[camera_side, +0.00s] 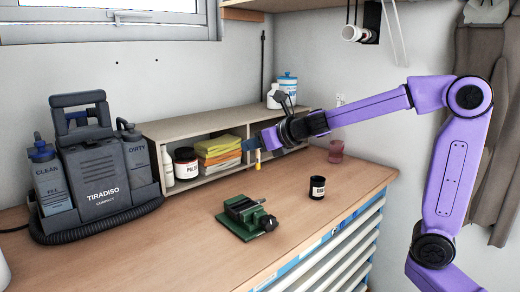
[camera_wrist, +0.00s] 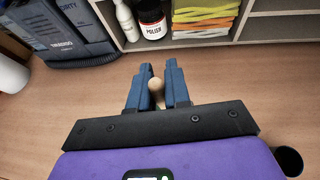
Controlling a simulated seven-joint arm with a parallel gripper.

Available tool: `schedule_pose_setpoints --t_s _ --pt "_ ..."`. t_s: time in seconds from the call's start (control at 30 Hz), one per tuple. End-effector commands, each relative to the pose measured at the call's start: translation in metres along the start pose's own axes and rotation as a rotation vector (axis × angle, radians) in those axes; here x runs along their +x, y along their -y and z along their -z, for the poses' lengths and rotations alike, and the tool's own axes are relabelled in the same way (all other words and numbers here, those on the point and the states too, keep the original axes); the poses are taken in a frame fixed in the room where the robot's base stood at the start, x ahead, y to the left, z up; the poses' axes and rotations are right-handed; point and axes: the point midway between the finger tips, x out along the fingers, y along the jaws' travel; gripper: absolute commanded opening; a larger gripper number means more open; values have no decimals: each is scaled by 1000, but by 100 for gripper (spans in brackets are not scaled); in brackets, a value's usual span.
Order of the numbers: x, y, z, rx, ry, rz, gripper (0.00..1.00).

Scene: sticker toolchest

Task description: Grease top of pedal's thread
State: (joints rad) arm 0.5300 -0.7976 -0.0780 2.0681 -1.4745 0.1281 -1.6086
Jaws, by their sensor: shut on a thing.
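My gripper (camera_side: 257,148) is raised over the bench in front of the shelf. In the wrist view its blue fingers (camera_wrist: 157,72) are shut on a slim tool with a rounded, wood-coloured end (camera_wrist: 156,84), which looks like a brush handle. In the side view a small yellow-orange part of this tool (camera_side: 257,159) hangs below the fingers. A small black jar with a white label (camera_side: 317,188) stands on the bench to the right of the gripper. A green vise (camera_side: 243,216) sits nearer the front. I cannot make out a pedal or its thread.
A wooden shelf (camera_side: 190,130) with a labelled jar (camera_side: 186,162) and stacked coloured cloths (camera_side: 218,149) stands behind the gripper. A dark cleaning machine (camera_side: 98,170) is at left. A reddish cup (camera_side: 336,151) is at the back right. The bench front is mostly clear.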

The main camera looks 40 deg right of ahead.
Motion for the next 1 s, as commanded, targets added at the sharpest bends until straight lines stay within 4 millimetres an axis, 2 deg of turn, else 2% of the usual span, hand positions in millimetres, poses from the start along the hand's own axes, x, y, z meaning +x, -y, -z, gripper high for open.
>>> schedule_pose_setpoints --t_s 0.27,0.6,1.0 --pt "10 -11 -8 -130 17 -261 0" --pt "0 -16 2 -256 -9 -531 0" --pt "-1 -17 14 -280 -22 -600 0"
